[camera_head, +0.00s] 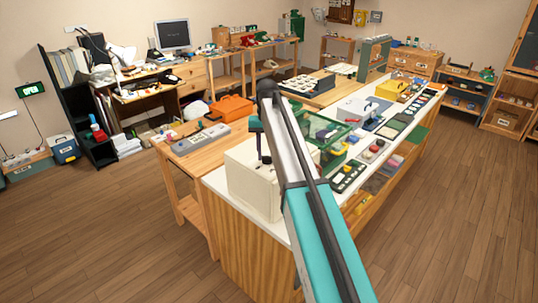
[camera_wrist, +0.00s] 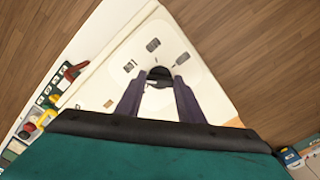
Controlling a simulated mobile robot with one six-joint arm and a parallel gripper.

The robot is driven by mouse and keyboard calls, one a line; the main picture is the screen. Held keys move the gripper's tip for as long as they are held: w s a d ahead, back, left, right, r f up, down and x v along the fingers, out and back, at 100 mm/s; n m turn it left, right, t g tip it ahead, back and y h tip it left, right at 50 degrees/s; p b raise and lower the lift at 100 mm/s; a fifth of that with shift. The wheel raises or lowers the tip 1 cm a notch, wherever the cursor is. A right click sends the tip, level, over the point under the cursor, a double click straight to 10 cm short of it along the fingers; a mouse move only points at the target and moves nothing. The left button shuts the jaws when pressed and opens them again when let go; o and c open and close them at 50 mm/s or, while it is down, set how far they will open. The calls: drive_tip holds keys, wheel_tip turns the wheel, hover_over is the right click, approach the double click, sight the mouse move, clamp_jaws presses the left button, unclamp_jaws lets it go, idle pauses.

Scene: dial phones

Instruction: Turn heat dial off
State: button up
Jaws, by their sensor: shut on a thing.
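A cream-white box (camera_head: 247,186) stands at the near end of the long counter; its face with the dial fills the middle of the wrist view (camera_wrist: 200,95). The black round dial (camera_wrist: 159,72) sits on that face, with small dark printed labels around its left, top and right. My gripper (camera_wrist: 160,82) has one dark finger on each side of the dial and is shut on it. In the head view my gripper (camera_head: 262,150) reaches down to the box, and the dial is hidden there. The dial's pointer direction is not clear.
A green mesh crate (camera_head: 322,130) stands right behind the box. Several small devices line the white counter (camera_head: 216,180) farther back. A wooden table (camera_head: 180,148) with a grey panel (camera_head: 202,139) and an orange toolbox (camera_head: 231,108) is at the left. The wooden floor (camera_head: 110,230) in front is clear.

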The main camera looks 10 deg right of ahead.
sight(268, 156)
drive_tip(key=n+b, duration=0.1)
drive_tip(key=n, duration=0.4)
drive_tip(key=shift+w+r, duration=0.1)
drive_tip(key=shift+w, duration=0.05)
drive_tip(key=shift+d+n, duration=0.15)
drive_tip(key=shift+n, duration=2.25)
drive_tip(key=o, duration=1.1)
drive_tip(key=shift+c, duration=0.2)
drive_tip(key=shift+b, duration=0.3)
wheel_tip(268, 156, up, 14)
drive_tip(key=b, duration=0.4)
